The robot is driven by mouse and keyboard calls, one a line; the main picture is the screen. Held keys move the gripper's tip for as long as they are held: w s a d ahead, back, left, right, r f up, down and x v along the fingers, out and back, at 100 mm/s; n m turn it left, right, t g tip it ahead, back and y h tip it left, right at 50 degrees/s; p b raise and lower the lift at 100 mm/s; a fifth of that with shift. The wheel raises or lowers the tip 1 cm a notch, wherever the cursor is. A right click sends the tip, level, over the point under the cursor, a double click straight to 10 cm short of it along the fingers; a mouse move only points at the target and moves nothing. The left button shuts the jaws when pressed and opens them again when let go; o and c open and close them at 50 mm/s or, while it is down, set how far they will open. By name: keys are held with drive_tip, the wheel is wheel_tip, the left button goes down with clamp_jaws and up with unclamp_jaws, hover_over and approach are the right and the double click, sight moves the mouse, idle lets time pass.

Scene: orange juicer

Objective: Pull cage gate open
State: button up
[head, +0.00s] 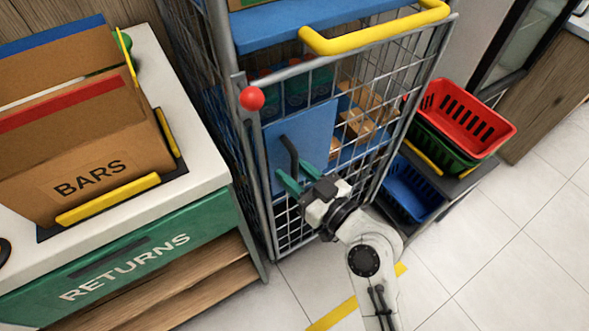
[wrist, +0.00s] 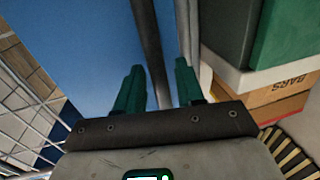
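The cage gate (head: 395,75) is a grey wire-mesh front, and it appears shut in the head view. A blue panel (head: 315,130) is on its left part and fills much of the wrist view (wrist: 80,45). A dark bar handle (head: 290,155) stands off this panel. My gripper (head: 291,182) is at the handle's lower end. In the wrist view the handle (wrist: 149,45) runs between the two green fingers (wrist: 160,88), with a gap visible at the right finger. The fingers are apart; whether either touches the handle I cannot tell. A red knob (head: 252,98) sits at the gate's upper left.
A yellow push bar (head: 375,32) tops the cage. Boxes (head: 357,125) show behind the mesh. The returns counter (head: 130,245) with a BARS carton (head: 95,180) is close on the left. Stacked baskets (head: 465,115) stand on the right. Tiled floor (head: 500,245) is clear at lower right.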

drive_tip(key=shift+c, duration=0.4)
clamp_jaws()
